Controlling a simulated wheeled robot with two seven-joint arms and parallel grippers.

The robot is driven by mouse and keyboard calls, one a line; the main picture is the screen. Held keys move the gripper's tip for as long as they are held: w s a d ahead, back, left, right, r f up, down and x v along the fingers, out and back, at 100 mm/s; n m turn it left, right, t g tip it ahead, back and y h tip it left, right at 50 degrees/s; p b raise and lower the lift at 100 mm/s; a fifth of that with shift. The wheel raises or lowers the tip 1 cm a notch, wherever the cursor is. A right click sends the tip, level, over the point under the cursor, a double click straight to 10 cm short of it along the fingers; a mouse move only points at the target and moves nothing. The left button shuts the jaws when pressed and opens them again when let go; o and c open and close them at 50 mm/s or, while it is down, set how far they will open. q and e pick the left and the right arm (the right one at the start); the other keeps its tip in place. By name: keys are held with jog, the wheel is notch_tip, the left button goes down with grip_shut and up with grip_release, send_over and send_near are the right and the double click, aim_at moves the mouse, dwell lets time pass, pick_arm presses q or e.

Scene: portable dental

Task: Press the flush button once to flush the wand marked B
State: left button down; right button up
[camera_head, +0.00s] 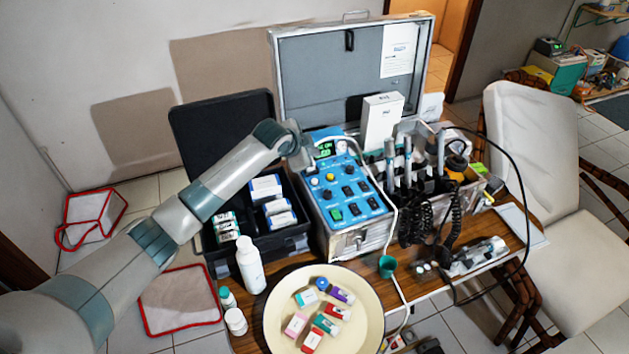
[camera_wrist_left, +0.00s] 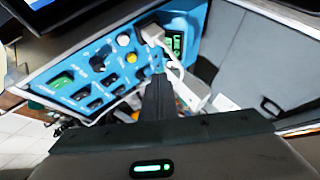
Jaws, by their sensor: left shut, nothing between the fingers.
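The blue control panel (camera_head: 345,190) is on top of the metal dental unit. It carries a yellow button (camera_head: 329,178), a white button (camera_head: 312,181), several black switches and a green switch (camera_head: 337,214). The wrist view also shows the panel (camera_wrist_left: 100,68), with the white button (camera_wrist_left: 124,40) and yellow button (camera_wrist_left: 131,57). I cannot read which is the flush button. My left gripper (camera_head: 304,158) is shut and empty over the panel's far end, near the green display (camera_head: 326,149); its fingers show in the wrist view (camera_wrist_left: 158,82). Wands (camera_head: 408,155) stand right of the panel; their letters are unreadable.
The open case lid (camera_head: 345,70) rises behind the panel. A black case (camera_head: 262,240) with boxes is at left, beside a white bottle (camera_head: 250,265). A round cream tray (camera_head: 270,320) with small boxes is in front. A white hose (camera_head: 388,190) runs along the panel's right side.

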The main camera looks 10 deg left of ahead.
pick_arm(q)
jog(key=shift+f, duration=0.15)
jog(key=b, duration=0.6)
send_over(314, 181)
jog(key=s, duration=0.1)
notch_tip(314, 181, down, 6)
jog(key=shift+a+f, duration=0.1)
jog(key=shift+f, duration=0.15)
jog(key=shift+f+b, duration=0.35)
jog(key=shift+f, duration=0.65)
jog(key=shift+f, duration=0.15)
dwell(0.6)
jog(key=shift+f, duration=0.3)
